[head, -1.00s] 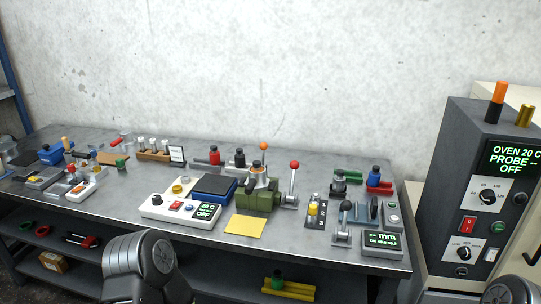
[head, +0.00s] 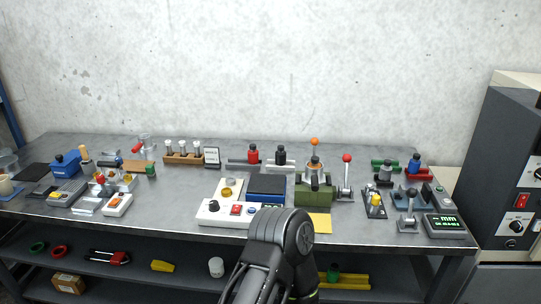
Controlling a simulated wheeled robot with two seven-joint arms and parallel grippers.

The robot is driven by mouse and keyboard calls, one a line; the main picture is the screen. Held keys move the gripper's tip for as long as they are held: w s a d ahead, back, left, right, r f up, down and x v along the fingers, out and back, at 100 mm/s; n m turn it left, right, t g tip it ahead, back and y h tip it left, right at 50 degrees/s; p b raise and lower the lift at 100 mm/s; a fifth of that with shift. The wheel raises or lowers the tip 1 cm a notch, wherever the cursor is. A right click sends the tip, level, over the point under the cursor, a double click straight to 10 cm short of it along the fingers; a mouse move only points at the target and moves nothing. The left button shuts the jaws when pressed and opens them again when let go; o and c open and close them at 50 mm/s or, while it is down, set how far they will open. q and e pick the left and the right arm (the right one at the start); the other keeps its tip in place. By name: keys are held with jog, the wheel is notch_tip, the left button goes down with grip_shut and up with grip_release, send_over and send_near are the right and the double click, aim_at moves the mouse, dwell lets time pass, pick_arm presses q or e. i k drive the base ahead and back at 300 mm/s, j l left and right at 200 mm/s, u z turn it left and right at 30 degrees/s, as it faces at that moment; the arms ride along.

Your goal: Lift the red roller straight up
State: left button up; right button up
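A small red upright cylinder with a dark cap (head: 253,154) stands on a dark base at the back middle of the bench. It may be the red roller, but it is too small to be sure. A similar black cylinder (head: 280,155) on a light base stands to its right. A red handle-like piece (head: 138,147) lies further left. One of my arms rises at the bottom middle, in front of the bench edge. Neither gripper is in view, and nothing shows in a hand.
The metal bench (head: 205,231) carries many small devices. A blue-topped box (head: 267,186), a green machine (head: 315,193) and a red-knobbed lever (head: 346,176) stand mid-bench. A dark oven cabinet (head: 508,150) stands at the right. A lower shelf (head: 195,286) holds loose parts.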

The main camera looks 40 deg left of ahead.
aim_at(252, 153)
jog(key=k+j, duration=0.35)
jog(key=j, duration=0.2)
jog(key=k+j+z, duration=0.1)
jog(key=k+j, duration=0.25)
jog(key=j, duration=0.2)
jog(key=k+j+z, duration=0.1)
jog(key=k+j, duration=0.3)
jog(key=j, duration=0.1)
